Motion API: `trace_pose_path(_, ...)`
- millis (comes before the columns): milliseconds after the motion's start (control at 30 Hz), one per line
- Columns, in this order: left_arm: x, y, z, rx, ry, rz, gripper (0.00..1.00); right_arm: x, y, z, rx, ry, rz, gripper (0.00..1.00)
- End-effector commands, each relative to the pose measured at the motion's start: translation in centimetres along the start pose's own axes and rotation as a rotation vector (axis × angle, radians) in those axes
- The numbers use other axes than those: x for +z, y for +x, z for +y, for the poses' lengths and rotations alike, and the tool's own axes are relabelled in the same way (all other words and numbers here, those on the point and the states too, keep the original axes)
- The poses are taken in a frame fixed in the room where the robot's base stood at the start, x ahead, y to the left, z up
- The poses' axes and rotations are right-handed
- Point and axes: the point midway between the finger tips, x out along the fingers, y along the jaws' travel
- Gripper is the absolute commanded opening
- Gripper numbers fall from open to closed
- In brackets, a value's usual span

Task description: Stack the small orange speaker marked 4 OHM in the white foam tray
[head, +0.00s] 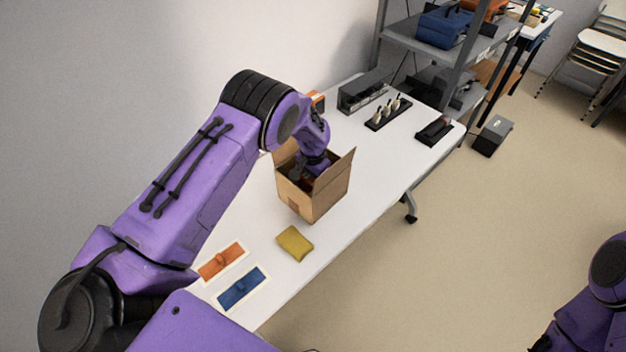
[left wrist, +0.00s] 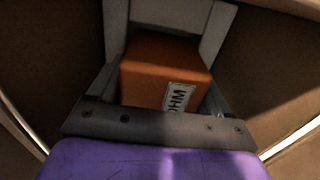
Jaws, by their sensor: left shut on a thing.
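My left gripper (head: 312,172) reaches down into an open cardboard box (head: 322,198) on the white table. In the left wrist view it is shut on an orange block-shaped speaker (left wrist: 150,82), held between the two grey fingers. A white label reading OHM shows on the speaker; the number is not readable. Brown box walls surround it, and I cannot tell whether it touches the bottom. In the head view the box and arm hide it. I cannot make out a white foam tray for certain. My right arm shows at the lower right, its gripper out of frame.
An orange panel (head: 221,261) and a blue panel (head: 241,287), both white-edged, lie at the near end of the table (head: 365,190). A yellow pouch (head: 295,243) lies beside the box. A black holder (head: 388,113) and a dark device (head: 434,131) stand farther back.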

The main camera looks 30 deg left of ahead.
Motion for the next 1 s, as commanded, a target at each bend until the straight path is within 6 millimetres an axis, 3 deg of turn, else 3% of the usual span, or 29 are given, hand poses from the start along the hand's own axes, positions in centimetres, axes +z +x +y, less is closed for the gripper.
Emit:
trace_pose_path(233,-0.1,0.7,0.0,0.0,0.0,0.001,0.16,0.2,0.6,-0.1,0.0,0.0,0.0,0.43)
trace_pose_path(267,0.0,0.7,0.0,0.0,0.0,0.0,0.82,0.2,0.6,-0.1,0.0,0.0,0.0,0.43)
trace_pose_path(300,0.0,0.6,0.0,0.0,0.0,0.0,0.95,0.2,0.5,0.0,0.0,0.0,0.0,0.43)
trace_pose_path(333,0.0,0.6,0.0,0.0,0.0,0.0,1.0,0.2,0.5,0.0,0.0,0.0,0.0,0.43)
trace_pose_path(533,0.0,0.5,0.0,0.0,0.0,0.0,1.0,0.1,0.4,0.0,0.0,0.0,0.0,0.43)
trace_pose_path(633,0.0,-0.6,0.0,-0.001,0.0,0.001,1.0,-0.2,-0.4,0.0,0.0,0.0,0.0,0.43)
trace_pose_path(667,-0.1,-0.7,0.0,0.0,0.0,0.002,1.0,0.1,0.2,0.0,0.0,0.0,0.0,0.43)
trace_pose_path(1000,-0.1,-9.0,0.0,0.0,0.0,0.004,1.0,1.1,2.6,-0.2,0.0,0.0,0.0,0.43)
